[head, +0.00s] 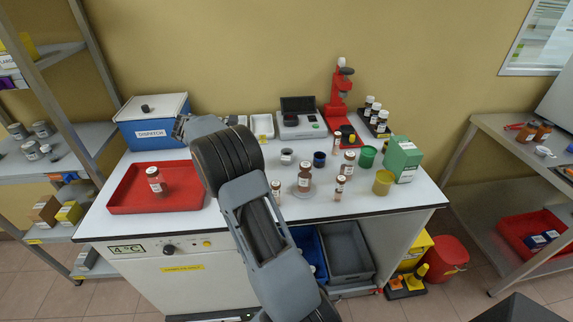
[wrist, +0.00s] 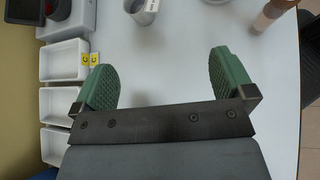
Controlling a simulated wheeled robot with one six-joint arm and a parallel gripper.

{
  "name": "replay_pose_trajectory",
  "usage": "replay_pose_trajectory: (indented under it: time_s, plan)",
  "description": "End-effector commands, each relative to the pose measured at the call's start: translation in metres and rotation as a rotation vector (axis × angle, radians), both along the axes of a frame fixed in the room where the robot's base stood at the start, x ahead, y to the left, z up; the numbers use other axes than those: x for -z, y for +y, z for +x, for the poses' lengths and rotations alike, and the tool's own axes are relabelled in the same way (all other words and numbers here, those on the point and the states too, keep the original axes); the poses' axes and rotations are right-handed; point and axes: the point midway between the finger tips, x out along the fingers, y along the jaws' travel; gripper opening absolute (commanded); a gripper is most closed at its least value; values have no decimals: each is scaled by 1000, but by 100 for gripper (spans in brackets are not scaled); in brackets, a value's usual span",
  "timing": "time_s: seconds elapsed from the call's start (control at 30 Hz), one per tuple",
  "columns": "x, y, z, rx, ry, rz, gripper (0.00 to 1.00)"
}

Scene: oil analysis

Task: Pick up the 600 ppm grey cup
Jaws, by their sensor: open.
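A small grey cup (head: 286,156) stands on the white bench top near its middle, behind the brown bottles. In the wrist view a grey cup with a white label (wrist: 142,10) is at the top edge, partly cut off. The label is too small to read. My gripper (wrist: 161,72) has its two green padded fingers wide apart with nothing between them. The cup is beyond the fingertips, apart from them.
A red tray (head: 120,207) with a brown bottle is at the left. A dark blue cup (head: 319,159), a green cup (head: 366,156) and a yellow cup (head: 383,182) stand right of the grey one. A brown bottle (head: 304,176) stands in front. White trays (wrist: 63,60) line the wrist view's left.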

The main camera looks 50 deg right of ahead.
Motion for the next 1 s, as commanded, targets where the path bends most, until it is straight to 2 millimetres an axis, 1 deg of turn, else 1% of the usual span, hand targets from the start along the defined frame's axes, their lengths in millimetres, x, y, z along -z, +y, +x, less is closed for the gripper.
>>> replay_pose_trajectory:
  time_s: [0.03,0.1,0.2,0.3,0.37,0.6,0.7,0.83,1.0]
  plan:
    - [14,-10,6,-4,54,-22,100]
    - [23,-21,12,-12,118,-49,100]
    - [33,-31,17,-17,185,-76,100]
    - [39,-40,18,-18,223,-92,100]
    - [42,-47,15,-18,235,-97,100]
    - [59,-82,-5,-18,245,-100,100]
    - [65,-93,-12,-17,244,-99,100]
    - [70,-104,-17,-19,242,-99,100]
    - [73,-109,-21,-20,242,-98,100]
